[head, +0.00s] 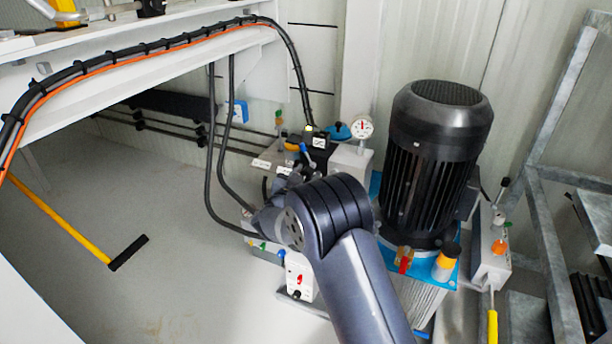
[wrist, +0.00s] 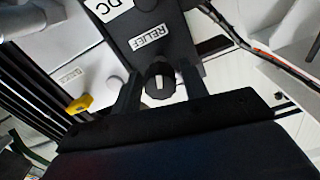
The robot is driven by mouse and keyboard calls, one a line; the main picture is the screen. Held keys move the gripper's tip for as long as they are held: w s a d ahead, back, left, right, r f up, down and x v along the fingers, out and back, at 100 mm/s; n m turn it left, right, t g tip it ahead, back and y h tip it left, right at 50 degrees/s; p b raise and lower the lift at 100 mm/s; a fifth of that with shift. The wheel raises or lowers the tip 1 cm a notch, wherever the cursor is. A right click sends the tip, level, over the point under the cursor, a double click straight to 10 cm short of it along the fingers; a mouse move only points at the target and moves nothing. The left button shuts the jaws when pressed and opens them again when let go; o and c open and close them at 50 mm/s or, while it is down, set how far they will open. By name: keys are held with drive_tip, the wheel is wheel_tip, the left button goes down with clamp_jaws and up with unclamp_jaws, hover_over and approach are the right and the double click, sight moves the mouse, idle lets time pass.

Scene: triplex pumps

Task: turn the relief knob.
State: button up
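The relief knob (wrist: 160,84) is black with a white pointer mark. It sits under the "RELIEF" label (wrist: 149,40) on a black block in the wrist view. My gripper (wrist: 159,88) has one finger on each side of the knob. A gap shows between the knob and each finger, so the gripper looks open around it, not clamped. The white pointer runs roughly up and down in the wrist view. In the head view my arm covers part of the pump unit, and I cannot make out the knob or the fingertips there.
A yellow knob (wrist: 79,104) is left of my gripper in the wrist view. Black cables (head: 212,150) hang at left. A yellow-handled tool (head: 70,228) is at far left.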

drive_tip(key=c, duration=0.7)
drive_tip(key=m+b, duration=0.1)
drive_tip(key=m, duration=0.3)
drive_tip(key=shift+f+b, duration=0.1)
drive_tip(key=shift+b, duration=0.3)
drive_tip(key=shift+m+b, duration=0.85)
drive_tip(key=shift+m, duration=1.05)
drive_tip(key=o, duration=1)
drive_tip(key=shift+c, duration=0.2)
drive_tip(key=shift+a, duration=0.1)
